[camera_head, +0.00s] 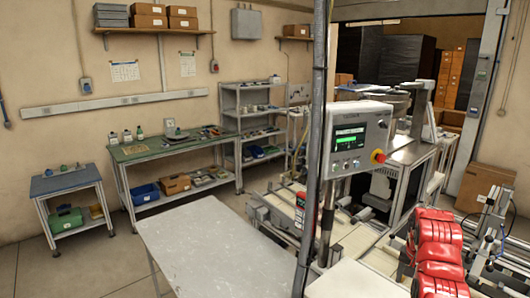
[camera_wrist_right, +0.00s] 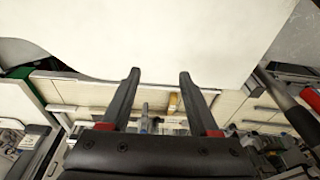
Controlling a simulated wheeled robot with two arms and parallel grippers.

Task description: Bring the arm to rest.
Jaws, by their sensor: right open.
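My right gripper (camera_wrist_right: 157,75) shows in the right wrist view. Its two dark fingers stand apart, with red parts near their bases. Nothing shows between the fingers. Behind the fingertips is a broad pale surface (camera_wrist_right: 160,35); I cannot tell whether they touch it. I cannot clearly make out the right gripper in the head view. My left gripper is in neither view.
A bare pale table (camera_head: 205,245) fills the lower middle of the head view. A dark upright pole (camera_head: 316,130) stands beside a control panel (camera_head: 357,138). Glossy red rounded shapes (camera_head: 437,228) are at the lower right. A green-topped bench (camera_head: 150,150) stands along the wall.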

